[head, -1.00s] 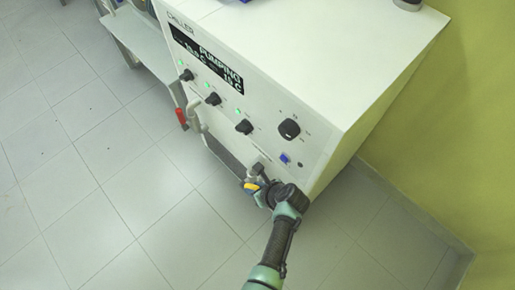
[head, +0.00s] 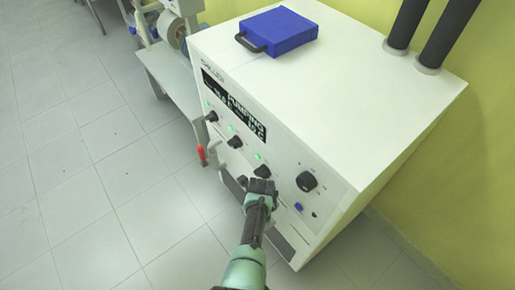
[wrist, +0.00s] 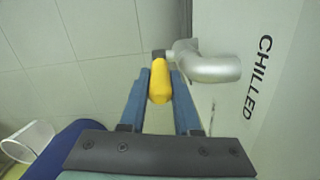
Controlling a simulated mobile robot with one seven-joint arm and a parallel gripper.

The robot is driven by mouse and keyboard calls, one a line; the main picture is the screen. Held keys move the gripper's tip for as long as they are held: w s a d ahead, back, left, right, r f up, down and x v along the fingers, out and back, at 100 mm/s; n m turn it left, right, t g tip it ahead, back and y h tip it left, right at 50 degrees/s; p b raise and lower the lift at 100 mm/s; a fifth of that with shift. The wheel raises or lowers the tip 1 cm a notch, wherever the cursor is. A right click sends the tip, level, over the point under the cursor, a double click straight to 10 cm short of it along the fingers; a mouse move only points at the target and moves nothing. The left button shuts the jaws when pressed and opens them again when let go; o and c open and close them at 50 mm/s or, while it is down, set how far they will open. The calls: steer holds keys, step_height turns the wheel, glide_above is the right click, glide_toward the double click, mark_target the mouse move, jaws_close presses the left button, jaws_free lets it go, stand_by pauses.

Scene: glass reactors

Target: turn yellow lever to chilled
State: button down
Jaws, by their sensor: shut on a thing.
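The yellow lever (wrist: 158,92) sits between the blue fingers of my gripper (wrist: 161,80) in the wrist view, and the gripper is shut on it. The lever's dark end meets a silver bent pipe (wrist: 212,66). The word CHILLED (wrist: 258,78) is printed on the pale panel to the right of the pipe. In the head view my gripper (head: 261,187) is at the front of the white chiller (head: 330,110), below its knobs. The arm hides the yellow lever there.
A red-handled lever (head: 202,155) is to the left of my gripper. The chiller front has a display (head: 235,107), dark knobs, a larger dial (head: 306,181) and a blue button (head: 298,207). A blue case (head: 278,31) lies on top. Tiled floor (head: 80,170) is clear at left.

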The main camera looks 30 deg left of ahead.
steer(key=shift+f, duration=0.1)
steer(key=c, duration=0.6)
jaws_free()
steer(key=r+p, duration=0.2)
steer(key=r, duration=0.2)
steer(key=r+p, duration=0.2)
steer(key=r, duration=0.2)
steer(key=d+r+p, duration=0.1)
steer(key=r+p, duration=0.1)
steer(key=r, duration=0.3)
steer(key=shift+s, duration=0.2)
steer(key=shift+a, duration=0.1)
